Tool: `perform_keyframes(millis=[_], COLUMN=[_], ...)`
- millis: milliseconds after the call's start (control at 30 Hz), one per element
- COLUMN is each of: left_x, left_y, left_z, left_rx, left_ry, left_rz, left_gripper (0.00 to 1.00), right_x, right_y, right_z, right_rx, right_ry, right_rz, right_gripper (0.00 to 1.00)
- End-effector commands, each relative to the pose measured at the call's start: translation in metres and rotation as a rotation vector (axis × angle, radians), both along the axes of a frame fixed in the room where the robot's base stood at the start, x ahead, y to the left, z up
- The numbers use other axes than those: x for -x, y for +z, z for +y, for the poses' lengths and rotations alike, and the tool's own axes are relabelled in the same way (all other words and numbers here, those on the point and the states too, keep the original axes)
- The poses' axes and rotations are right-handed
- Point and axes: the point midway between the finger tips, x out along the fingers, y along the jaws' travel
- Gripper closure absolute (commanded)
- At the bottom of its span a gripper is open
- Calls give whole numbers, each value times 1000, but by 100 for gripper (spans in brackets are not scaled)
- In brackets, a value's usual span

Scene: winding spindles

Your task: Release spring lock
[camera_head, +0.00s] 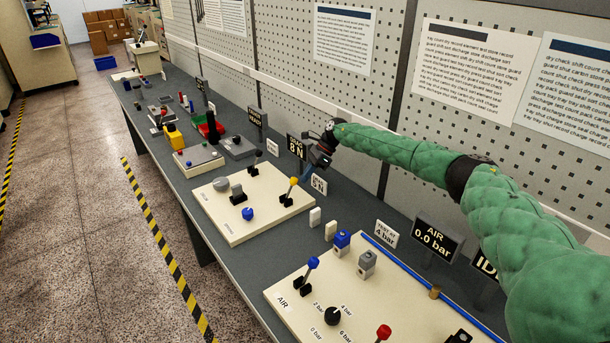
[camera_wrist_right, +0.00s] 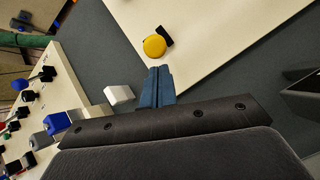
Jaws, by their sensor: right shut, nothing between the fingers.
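A yellow-knobbed lever (camera_head: 292,182) stands on a cream panel (camera_head: 232,232) in the middle of the bench. I cannot read the panel's labels well enough to tell which control is the spring lock. My right gripper (camera_head: 319,161) is just beyond the panel's right corner, above and to the right of the yellow knob. In the right wrist view my shut blue fingers (camera_wrist_right: 160,70) are empty and point toward the yellow knob (camera_wrist_right: 154,46), apart from it in the picture. My left gripper is not in view.
The panel also carries a black-knobbed lever (camera_head: 257,156), a blue knob (camera_head: 248,213) and a grey dome (camera_head: 221,184). An "8 N" sign (camera_head: 296,147) stands close to my right gripper. A nearer panel (camera_head: 391,300) holds air controls. A pegboard wall runs behind.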

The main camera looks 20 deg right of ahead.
Motion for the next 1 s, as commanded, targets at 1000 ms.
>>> perform_keyframes(millis=[1000], left_x=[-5], left_y=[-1], left_z=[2], left_rx=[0], left_ry=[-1], left_rz=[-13], left_gripper=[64], right_x=[3], right_y=[-3], right_z=[11], right_rx=[61], right_ry=[2], right_rz=[-23], right_gripper=[100])
